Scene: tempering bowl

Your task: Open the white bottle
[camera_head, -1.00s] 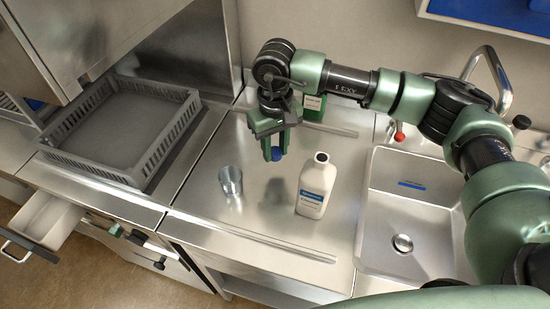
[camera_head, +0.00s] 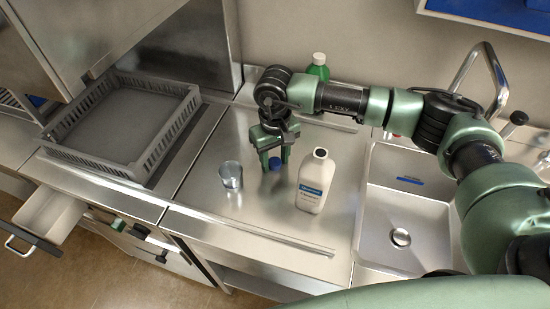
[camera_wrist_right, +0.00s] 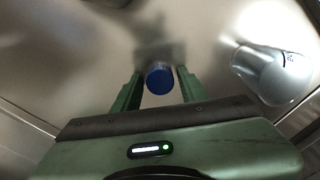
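The white bottle (camera_head: 313,182) stands upright on the steel counter, with a blue and white label and its neck open, uncapped. A blue cap (camera_head: 275,163) is on the counter to its left, and also shows in the right wrist view (camera_wrist_right: 159,78). My right gripper (camera_head: 275,160) points down around the cap. Its fingers (camera_wrist_right: 160,90) are open, one on each side of the cap, with small gaps showing in the wrist view. My left gripper is not in view.
A clear glass (camera_head: 230,175) stands close to the left of my right gripper. A green bottle (camera_head: 318,68) stands behind my right arm. A sink (camera_head: 400,205) lies to the right, a grey crate (camera_head: 120,165) to the left. An open drawer (camera_head: 48,215) is at lower left.

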